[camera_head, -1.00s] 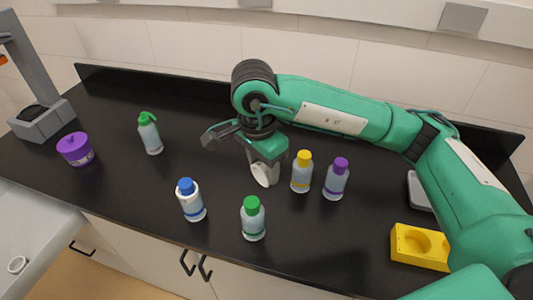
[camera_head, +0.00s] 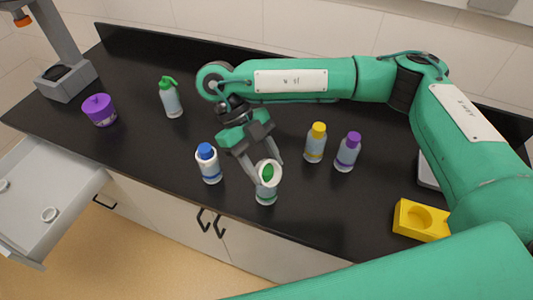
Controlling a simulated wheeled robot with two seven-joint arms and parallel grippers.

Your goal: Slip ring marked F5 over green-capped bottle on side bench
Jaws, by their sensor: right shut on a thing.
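The green-capped bottle (camera_head: 266,196) stands upright near the front edge of the black bench. My right gripper (camera_head: 264,169) is shut on a white ring (camera_head: 274,165) at the bottle's top. The green cap shows through the ring's opening, and the ring looks tilted. I cannot tell whether the ring is around the cap or just above it. No F5 marking can be read on it. My left gripper is not in view.
A blue-capped bottle (camera_head: 209,166) stands close left. Yellow-capped (camera_head: 315,145) and purple-capped (camera_head: 347,153) bottles stand right. An open drawer (camera_head: 32,232) at left holds white rings.

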